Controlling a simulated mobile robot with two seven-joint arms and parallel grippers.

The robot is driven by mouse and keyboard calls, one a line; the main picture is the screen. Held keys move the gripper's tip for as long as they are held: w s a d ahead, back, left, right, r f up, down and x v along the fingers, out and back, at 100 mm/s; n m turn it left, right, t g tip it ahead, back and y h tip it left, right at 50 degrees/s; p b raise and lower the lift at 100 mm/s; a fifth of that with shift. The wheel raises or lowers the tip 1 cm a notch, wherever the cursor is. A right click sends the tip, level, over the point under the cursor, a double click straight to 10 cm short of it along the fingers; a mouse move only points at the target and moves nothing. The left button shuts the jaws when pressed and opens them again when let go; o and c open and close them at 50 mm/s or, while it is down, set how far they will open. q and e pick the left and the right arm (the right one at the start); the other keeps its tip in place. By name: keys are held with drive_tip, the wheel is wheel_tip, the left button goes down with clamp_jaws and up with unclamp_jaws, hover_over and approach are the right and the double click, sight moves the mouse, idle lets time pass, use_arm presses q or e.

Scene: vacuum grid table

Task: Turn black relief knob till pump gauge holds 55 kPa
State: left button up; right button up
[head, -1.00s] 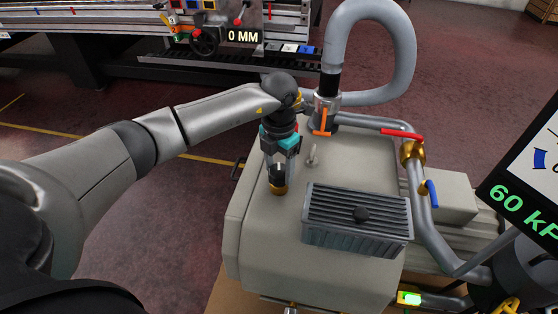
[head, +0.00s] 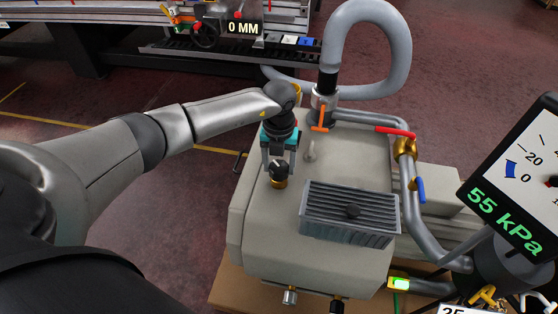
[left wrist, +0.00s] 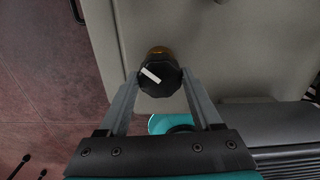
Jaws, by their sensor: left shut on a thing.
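The black relief knob (head: 279,168) stands on a brass base on top of the beige pump housing (head: 265,215). My left gripper (head: 279,165) reaches down over it with a finger on each side. In the left wrist view the knob (left wrist: 160,76) sits between the fingertips (left wrist: 160,84), its white pointer mark slanting from upper left to lower right. The gripper is shut on the knob. The gauge (head: 518,185) at the right edge reads 55 kPa in green digits; its dial is partly cut off. My right gripper is not in view.
A grey finned box (head: 349,213) stands right of the knob. Behind are a small metal lever (head: 310,150), an orange-handled valve (head: 320,122) and a large grey hose (head: 400,45). Pipes with red (head: 396,131) and blue (head: 420,190) handles run along the right.

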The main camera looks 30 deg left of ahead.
sight(279, 166)
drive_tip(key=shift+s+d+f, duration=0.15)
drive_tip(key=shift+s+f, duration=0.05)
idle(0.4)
use_arm(q)
drive_tip(key=o, duration=1.4)
drive_tip(key=shift+r, duration=0.25)
drive_tip(key=shift+r+p, duration=2.15)
drive_tip(key=shift+r, duration=3.65)
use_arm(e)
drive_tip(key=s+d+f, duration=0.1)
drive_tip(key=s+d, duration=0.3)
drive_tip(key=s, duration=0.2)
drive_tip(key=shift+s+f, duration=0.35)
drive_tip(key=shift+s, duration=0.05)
use_arm(q)
drive_tip(key=shift+f, duration=0.1)
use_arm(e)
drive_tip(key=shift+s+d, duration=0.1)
